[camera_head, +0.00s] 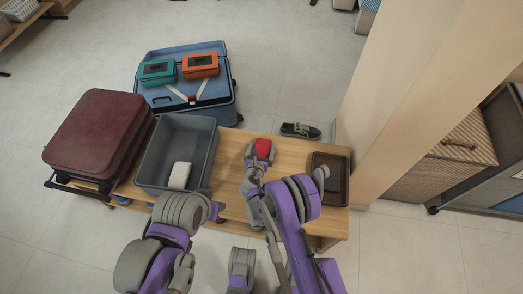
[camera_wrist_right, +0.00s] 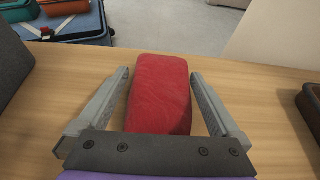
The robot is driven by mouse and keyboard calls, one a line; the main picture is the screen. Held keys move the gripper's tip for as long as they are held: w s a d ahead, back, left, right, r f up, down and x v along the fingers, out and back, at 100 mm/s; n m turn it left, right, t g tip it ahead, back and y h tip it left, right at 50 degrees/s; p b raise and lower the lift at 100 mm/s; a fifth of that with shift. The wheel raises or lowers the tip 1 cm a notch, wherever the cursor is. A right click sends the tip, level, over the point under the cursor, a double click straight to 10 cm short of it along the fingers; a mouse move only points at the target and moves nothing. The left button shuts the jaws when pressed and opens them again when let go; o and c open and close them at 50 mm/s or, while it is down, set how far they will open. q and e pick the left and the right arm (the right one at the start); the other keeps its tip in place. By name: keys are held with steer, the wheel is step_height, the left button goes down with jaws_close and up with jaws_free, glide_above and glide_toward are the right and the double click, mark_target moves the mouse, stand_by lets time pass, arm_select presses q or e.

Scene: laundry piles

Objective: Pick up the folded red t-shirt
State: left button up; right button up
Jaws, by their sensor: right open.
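The folded red t-shirt (camera_head: 263,148) lies on the wooden bench in the head view, partly hidden by my right gripper (camera_head: 254,154). In the right wrist view the t-shirt (camera_wrist_right: 160,92) is a compact red block. My right gripper (camera_wrist_right: 162,95) is open, with one finger on each side of the t-shirt. A gap shows between the left finger and the cloth and between the right finger and the cloth.
A grey bin (camera_head: 208,127) holding a white item (camera_head: 180,175) and a dark red suitcase (camera_head: 95,135) stand left on the bench (camera_head: 231,178). A brown tray (camera_head: 342,171) sits at its right end. Behind are an open blue suitcase (camera_head: 215,88) and a shoe (camera_head: 300,131).

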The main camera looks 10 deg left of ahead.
steer(key=c, duration=1.2)
steer(key=shift+r, duration=0.15)
